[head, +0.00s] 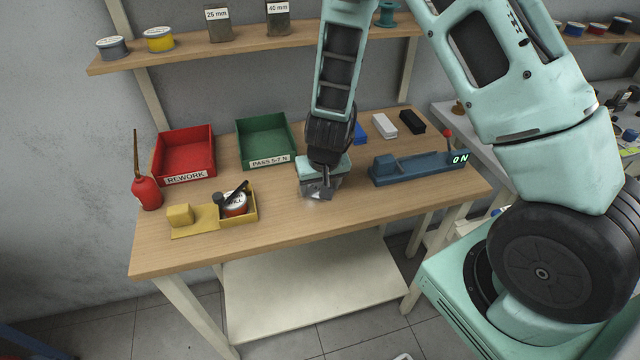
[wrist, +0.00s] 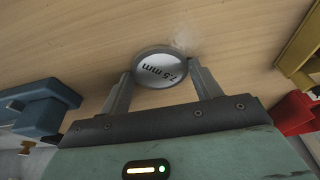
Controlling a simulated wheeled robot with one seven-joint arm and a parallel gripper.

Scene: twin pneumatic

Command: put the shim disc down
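The shim disc (wrist: 160,69) is a round metal piece marked 7.5 mm. In the wrist view it sits between the two fingertips, which meet its rim on both sides. My gripper (head: 318,196) is shut on it, pointing down, low over the middle of the wooden bench (head: 290,228). In the head view the disc is hidden or too small to make out. I cannot tell whether the disc touches the bench top.
A blue gauge (head: 420,168) reading "0 N" stands right of my gripper. Behind are a green PASS tray (head: 268,159) and a red REWORK tray (head: 185,179). The bench front is clear.

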